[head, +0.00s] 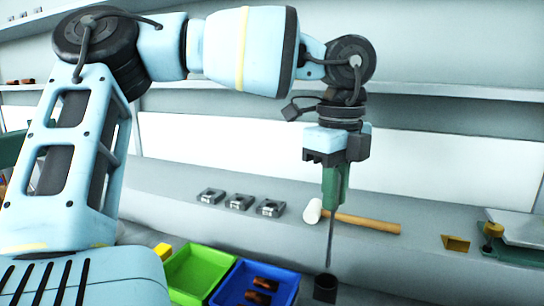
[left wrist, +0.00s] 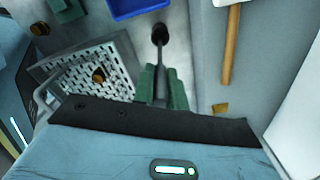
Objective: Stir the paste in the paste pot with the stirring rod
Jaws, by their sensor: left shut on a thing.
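My left gripper (head: 334,200) points straight down with its green fingers shut on the stirring rod (head: 330,240). The rod is thin, grey and nearly upright. Its lower end is at the mouth of the paste pot (head: 325,290), a small dark cylinder. I cannot tell how far the tip is inside. The paste is not visible. In the left wrist view the green fingers (left wrist: 162,88) hold the rod (left wrist: 160,55), which runs toward the dark pot (left wrist: 160,33). My right gripper is not in view.
A mallet (head: 365,221) lies just behind the rod. Three grey blocks (head: 240,201) sit to its left. Green (head: 200,270) and blue (head: 228,290) bins stand left of the pot. A yellow wedge (head: 456,244) and a scale (head: 515,228) are at right.

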